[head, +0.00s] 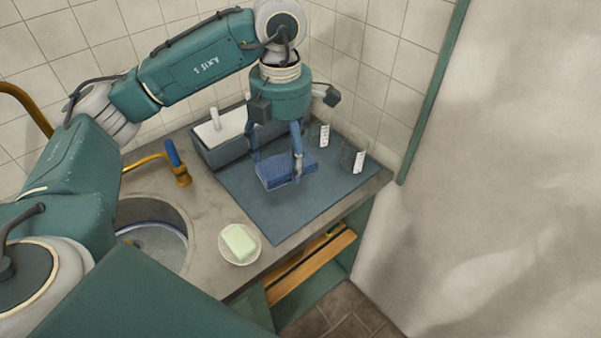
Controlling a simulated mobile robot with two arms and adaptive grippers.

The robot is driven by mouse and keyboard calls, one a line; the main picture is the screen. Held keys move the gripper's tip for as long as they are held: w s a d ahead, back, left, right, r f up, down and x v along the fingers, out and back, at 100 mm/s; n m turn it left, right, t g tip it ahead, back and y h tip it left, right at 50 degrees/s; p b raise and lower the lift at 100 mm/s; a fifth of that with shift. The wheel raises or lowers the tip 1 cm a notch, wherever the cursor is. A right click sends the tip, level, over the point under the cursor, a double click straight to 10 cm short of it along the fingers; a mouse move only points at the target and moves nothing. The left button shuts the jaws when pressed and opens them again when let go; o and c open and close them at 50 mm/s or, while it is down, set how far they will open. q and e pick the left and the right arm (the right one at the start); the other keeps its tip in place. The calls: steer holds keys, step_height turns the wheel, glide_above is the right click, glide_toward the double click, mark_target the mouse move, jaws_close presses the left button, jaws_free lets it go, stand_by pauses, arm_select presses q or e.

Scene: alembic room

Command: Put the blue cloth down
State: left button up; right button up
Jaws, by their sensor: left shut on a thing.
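The blue cloth (273,175) is a folded block with a ribbed-looking surface. My left gripper (278,168) points down from above and is shut on the blue cloth, with a finger at either side. The cloth is over the dark blue-grey mat (256,217) on the counter; I cannot tell whether it touches the mat or hangs just above it. My right gripper is not in view.
A grey box with a white top (221,152) stands behind left of the cloth. Green soap on a dish (239,262) is in front. The sink (176,245) and brass tap (182,176) are left. The mat's front is clear.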

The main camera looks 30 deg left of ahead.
arm_select(q)
steer(key=w+a+r+n, duration=0.1)
steer(key=w+a+n, duration=0.15)
steer(key=n, duration=0.75)
steer(key=w+a+r+n, duration=0.2)
steer(key=a+n, duration=0.1)
steer(key=n, duration=0.6)
steer(key=shift+n, duration=0.6)
steer(key=f+b, duration=0.1)
steer(key=f, duration=1.4)
steer(key=shift+a+b, duration=0.2)
steer(key=shift+b, duration=0.15)
step_height(320, 180, down, 5)
steer(key=shift+p, duration=0.4)
steer(key=shift+f, duration=0.15)
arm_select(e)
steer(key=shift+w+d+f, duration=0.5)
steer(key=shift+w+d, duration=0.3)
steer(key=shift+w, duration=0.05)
